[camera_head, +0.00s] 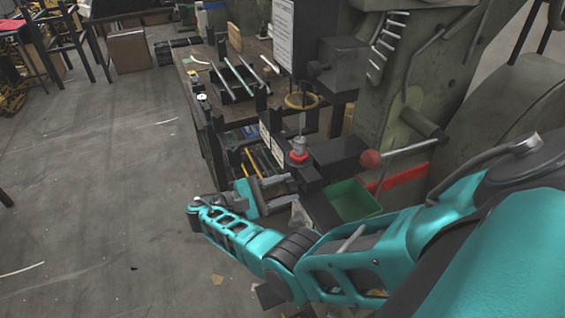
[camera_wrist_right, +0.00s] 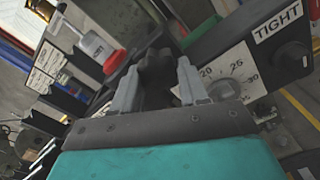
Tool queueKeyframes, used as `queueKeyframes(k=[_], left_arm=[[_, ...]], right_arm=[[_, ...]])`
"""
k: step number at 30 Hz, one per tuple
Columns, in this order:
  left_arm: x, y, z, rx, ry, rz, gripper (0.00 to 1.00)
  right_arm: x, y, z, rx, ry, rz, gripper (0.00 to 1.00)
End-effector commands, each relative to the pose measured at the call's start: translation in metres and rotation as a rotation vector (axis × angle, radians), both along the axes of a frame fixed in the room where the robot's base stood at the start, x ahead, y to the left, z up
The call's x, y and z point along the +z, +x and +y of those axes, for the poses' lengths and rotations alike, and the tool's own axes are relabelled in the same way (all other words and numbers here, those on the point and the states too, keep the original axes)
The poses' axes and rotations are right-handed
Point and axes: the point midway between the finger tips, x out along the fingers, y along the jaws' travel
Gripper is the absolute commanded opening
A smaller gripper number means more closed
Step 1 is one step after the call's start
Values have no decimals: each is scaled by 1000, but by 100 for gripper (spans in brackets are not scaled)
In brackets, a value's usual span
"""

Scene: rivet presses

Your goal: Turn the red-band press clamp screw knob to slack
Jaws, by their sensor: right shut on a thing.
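The press with the red band (camera_head: 405,178) stands at the right in the head view. My right gripper (camera_head: 284,186) reaches in at the front of the press, beside its table. In the right wrist view its two grey fingers (camera_wrist_right: 158,85) are shut on a dark knob (camera_wrist_right: 156,65), the clamp screw knob. A white scale plate (camera_wrist_right: 236,72) with numbers such as 20, 25 and 30 lies just right of the fingers. A "TIGHT" label (camera_wrist_right: 278,22) sits above it. In the head view the knob is hidden by the gripper. My left gripper is not in view.
A green bin (camera_head: 354,200) sits right of the gripper, close to my forearm. A red-collared part (camera_head: 299,156) stands above the gripper. A bench with racks (camera_head: 232,84) is behind. The floor at left is clear.

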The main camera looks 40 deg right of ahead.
Motion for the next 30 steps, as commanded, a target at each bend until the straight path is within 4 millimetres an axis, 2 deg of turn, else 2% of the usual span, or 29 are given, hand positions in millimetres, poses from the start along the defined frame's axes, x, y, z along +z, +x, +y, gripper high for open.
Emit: queueKeyframes(k=[9,21,22,30], left_arm=[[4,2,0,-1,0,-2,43],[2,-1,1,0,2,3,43],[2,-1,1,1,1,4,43],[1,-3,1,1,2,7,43]], right_arm=[[0,0,0,0,21,67,13],[0,0,0,0,22,71,13],[0,0,0,0,22,71,45],[0,0,0,0,22,70,69]])
